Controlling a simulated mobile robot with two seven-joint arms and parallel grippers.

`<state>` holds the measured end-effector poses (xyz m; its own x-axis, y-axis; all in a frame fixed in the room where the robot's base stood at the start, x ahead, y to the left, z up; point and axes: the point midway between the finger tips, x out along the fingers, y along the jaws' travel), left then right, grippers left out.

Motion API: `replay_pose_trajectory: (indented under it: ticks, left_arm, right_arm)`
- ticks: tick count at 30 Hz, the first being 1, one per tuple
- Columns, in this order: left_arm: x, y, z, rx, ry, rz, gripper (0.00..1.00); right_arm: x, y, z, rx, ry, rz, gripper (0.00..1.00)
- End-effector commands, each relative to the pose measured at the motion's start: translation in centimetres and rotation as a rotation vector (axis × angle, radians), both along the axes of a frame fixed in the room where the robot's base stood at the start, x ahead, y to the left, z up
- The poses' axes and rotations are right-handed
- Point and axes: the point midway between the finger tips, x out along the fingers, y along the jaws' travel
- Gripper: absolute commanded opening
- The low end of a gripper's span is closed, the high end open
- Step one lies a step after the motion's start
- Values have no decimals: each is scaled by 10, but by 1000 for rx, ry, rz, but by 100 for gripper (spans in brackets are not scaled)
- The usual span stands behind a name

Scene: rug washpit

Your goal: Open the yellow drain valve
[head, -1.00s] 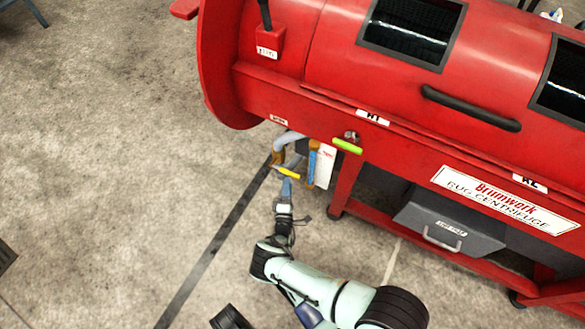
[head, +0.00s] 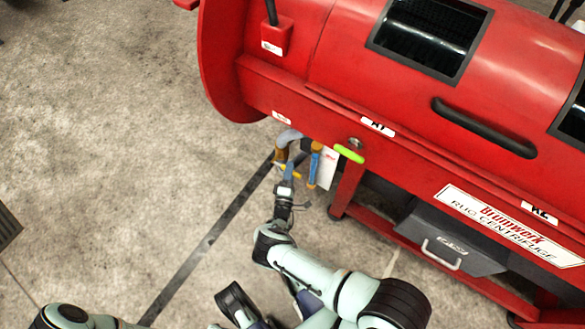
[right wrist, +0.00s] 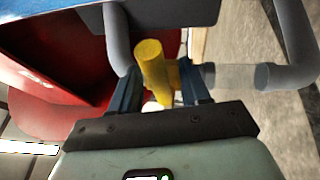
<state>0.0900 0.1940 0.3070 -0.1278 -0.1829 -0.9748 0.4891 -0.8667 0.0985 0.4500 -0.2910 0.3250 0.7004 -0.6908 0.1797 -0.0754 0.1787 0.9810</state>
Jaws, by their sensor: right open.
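The yellow drain valve handle (head: 296,174) sits on a grey pipe (head: 288,137) under the left end of the red rug centrifuge, partly covered by my gripper in the head view. In the right wrist view the yellow handle (right wrist: 153,68) is a stubby bar pointing toward the camera, joined to the pipework behind. My right gripper (head: 288,172) is open, its blue fingers on either side of the handle; in the right wrist view the fingers (right wrist: 160,92) flank it with gaps. Whether a finger touches it I cannot tell. My left gripper is out of view.
A lime-green handle (head: 349,154), an orange-and-blue upright piece (head: 314,163) and a white tag (head: 328,170) are close to the right of the valve. The red centrifuge (head: 330,60) overhangs it. A grey drawer box (head: 452,240) sits below. Floor to the left is clear.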

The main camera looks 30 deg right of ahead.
Motion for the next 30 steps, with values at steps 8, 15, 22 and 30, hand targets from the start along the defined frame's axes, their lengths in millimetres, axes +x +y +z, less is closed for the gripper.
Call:
replay_pose_trajectory:
  ticks: [8, 15, 22, 30]
  left_arm:
    - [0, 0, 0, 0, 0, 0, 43]
    - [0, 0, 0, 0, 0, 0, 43]
    - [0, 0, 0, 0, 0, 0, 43]
    - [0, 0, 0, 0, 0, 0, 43]
  right_arm:
    - [0, 1, 0, 0, 0, 0, 46]
    - [0, 0, 0, 0, 0, 0, 0]
    - [0, 0, 2, -8, 16, -1, 0]
    - [1, 0, 13, -57, 134, -3, 0]
